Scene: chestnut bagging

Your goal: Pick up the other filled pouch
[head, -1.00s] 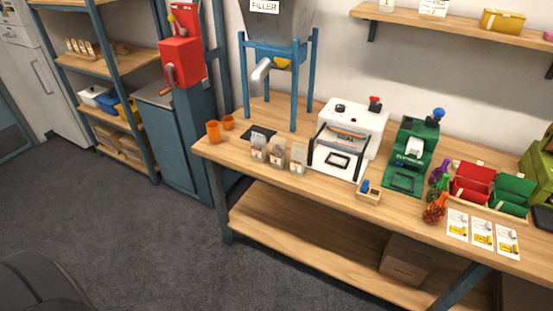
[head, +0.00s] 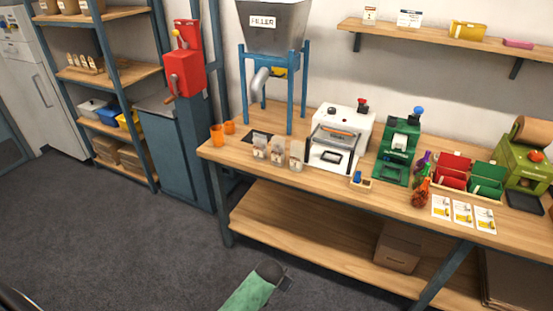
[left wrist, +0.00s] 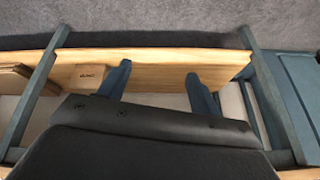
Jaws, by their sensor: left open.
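Three small clear pouches with pale labels stand in a row on the wooden bench (head: 330,187): a left pouch (head: 260,147), a middle pouch (head: 278,150) and a right pouch (head: 296,157). They are left of the white sealer; their contents are too small to make out. My left gripper (left wrist: 160,80) is open in the left wrist view, its two fingers apart with nothing between them. A green arm section of mine with a dark end (head: 268,275) shows low in the head view, well short of the bench and touching no pouch. My right gripper is not identifiable.
Behind the pouches stand the blue-framed filler (head: 273,25), white sealer (head: 340,135) and green press (head: 398,150). The floor before the bench is clear.

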